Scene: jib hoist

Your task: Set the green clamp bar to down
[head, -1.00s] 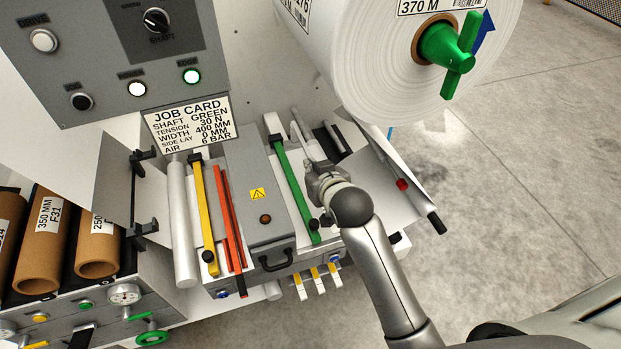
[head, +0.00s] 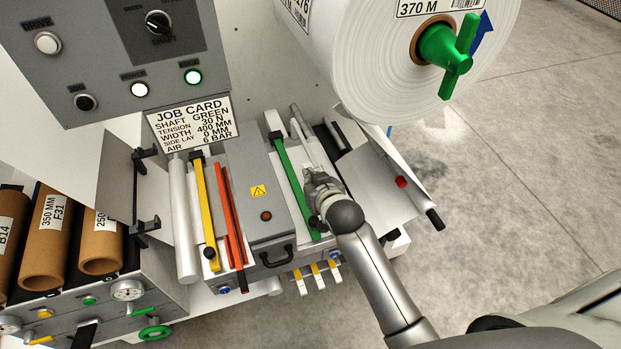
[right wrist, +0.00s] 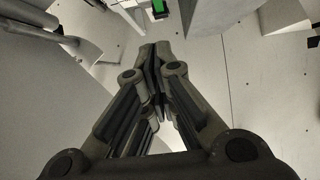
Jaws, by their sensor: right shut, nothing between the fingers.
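The green clamp bar (head: 290,178) is a long flat bar on the splicing table, right of the grey centre box. It runs from the back towards the front edge, with a dark knob near its front end, partly beside my gripper. I cannot tell whether it is fully down. My right gripper (head: 309,175) is just right of the bar's front half; whether it touches is unclear. In the right wrist view its fingers (right wrist: 156,50) are shut together and empty. A small green patch (right wrist: 158,6) shows at that view's top edge. My left gripper is not in view.
A yellow bar (head: 204,215) and a red bar (head: 229,225) lie left of the grey box (head: 258,185). A large white roll (head: 385,65) with a green handle (head: 449,48) hangs above right. A job card (head: 190,122) is at the back. Open floor lies right.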

